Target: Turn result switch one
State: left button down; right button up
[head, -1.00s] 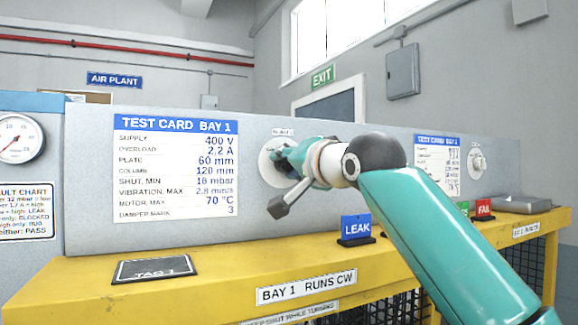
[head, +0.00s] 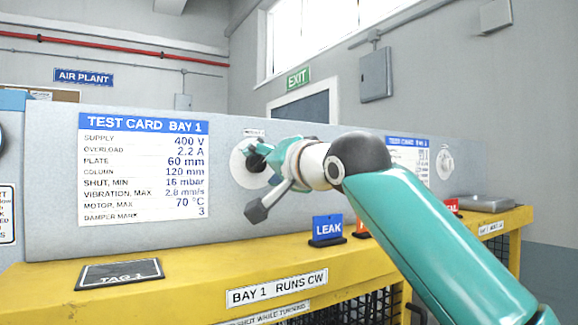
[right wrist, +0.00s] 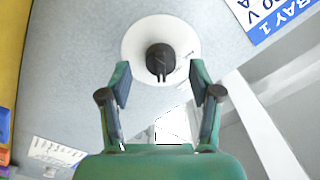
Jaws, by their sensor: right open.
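Result switch one is a dark knob (right wrist: 160,60) on a round white plate (right wrist: 132,42), set in the grey panel. In the head view the plate (head: 240,172) shows only in part, since my right gripper covers the knob. My right gripper (head: 258,156) is at the switch, its arm coming in from the right. In the right wrist view the right gripper (right wrist: 160,78) is open, one finger to each side of the knob's line. The knob lies just beyond the fingertips, with gaps on both sides. My left gripper is not in view.
A blue LEAK sign (head: 327,228) stands on the yellow bench (head: 180,262) below my right arm. A dark TAG 1 plate (head: 119,273) lies at the left. The bay 1 test card (head: 145,168) is left of the switch. Another round switch (head: 445,163) is farther right.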

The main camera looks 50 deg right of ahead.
jog(key=v, duration=0.9)
jog(key=shift+s, duration=0.35)
